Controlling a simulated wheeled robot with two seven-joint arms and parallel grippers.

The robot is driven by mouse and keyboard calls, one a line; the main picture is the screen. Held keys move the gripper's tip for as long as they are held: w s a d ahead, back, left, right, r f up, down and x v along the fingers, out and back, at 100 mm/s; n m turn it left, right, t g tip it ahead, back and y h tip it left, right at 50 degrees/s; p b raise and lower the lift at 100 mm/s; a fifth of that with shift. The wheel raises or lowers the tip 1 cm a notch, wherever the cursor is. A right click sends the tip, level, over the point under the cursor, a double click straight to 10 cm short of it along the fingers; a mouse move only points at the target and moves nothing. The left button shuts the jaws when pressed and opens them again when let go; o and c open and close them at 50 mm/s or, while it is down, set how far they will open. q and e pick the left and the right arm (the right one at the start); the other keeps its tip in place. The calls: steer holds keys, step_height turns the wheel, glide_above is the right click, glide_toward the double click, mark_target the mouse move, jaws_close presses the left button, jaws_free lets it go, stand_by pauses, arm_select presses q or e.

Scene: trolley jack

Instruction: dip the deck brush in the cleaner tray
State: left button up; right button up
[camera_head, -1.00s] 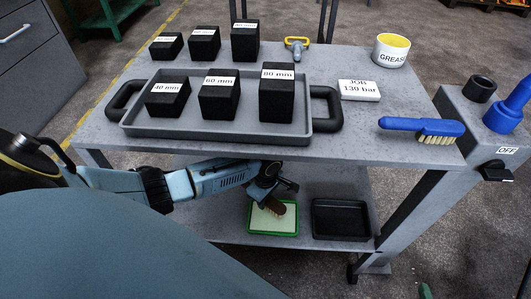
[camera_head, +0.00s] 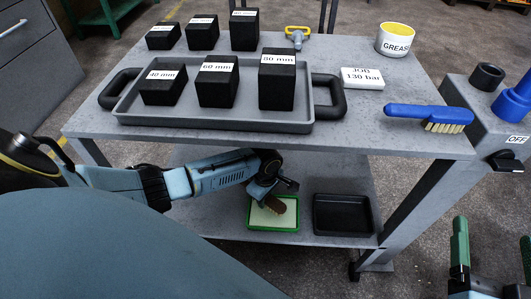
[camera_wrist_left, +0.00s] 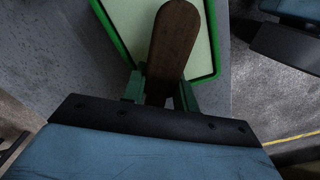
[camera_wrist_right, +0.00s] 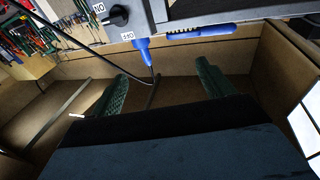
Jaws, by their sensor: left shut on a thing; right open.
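The cleaner tray is a green-rimmed tray (camera_head: 272,229) with a pale surface inside, on the trolley's lower shelf. The deck brush (camera_head: 278,204), with a brown block, is over the tray in my left gripper (camera_head: 270,189). In the left wrist view the brush (camera_wrist_left: 173,45) sits between the green fingers (camera_wrist_left: 160,90) and the tray rim (camera_wrist_left: 214,40) lies beyond it. Its bristles are hidden there, so I cannot tell whether they touch the tray's contents. My right gripper (camera_head: 493,250) is open and empty, low beside the trolley; its fingers also show in the right wrist view (camera_wrist_right: 163,84).
A black tray (camera_head: 343,229) lies right of the green one. The upper shelf (camera_head: 230,139) overhangs the left arm. It carries a grey tray (camera_head: 215,123) of black blocks, a blue brush (camera_head: 410,111), a job card (camera_head: 362,77) and a grease tub (camera_head: 395,42).

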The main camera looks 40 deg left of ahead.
arm_select(q)
steer(key=shift+f+b, duration=0.45)
steer(key=shift+f, duration=0.15)
arm_select(e)
steer(key=shift+s+a+r+t+y, duration=0.1)
steer(key=shift+s+r+t+y, duration=0.2)
steer(key=shift+r+t, duration=0.5)
steer(key=shift+s+a+r+t+y, duration=0.1)
steer(key=shift+s+r+t+y, duration=0.3)
steer(key=shift+r, duration=0.7)
steer(key=shift+s+a+r+t+y, duration=0.1)
steer(key=shift+r+t+y, duration=0.1)
steer(key=shift+r+t, duration=0.65)
steer(key=shift+r, duration=0.15)
arm_select(q)
steer(key=shift+f+b, duration=0.4)
steer(key=shift+f, duration=0.1)
arm_select(e)
steer(key=shift+f, duration=0.25)
arm_select(q)
steer(key=shift+s+f+p, duration=0.2)
steer(key=shift+p, duration=0.25)
arm_select(e)
steer(key=shift+r, duration=0.45)
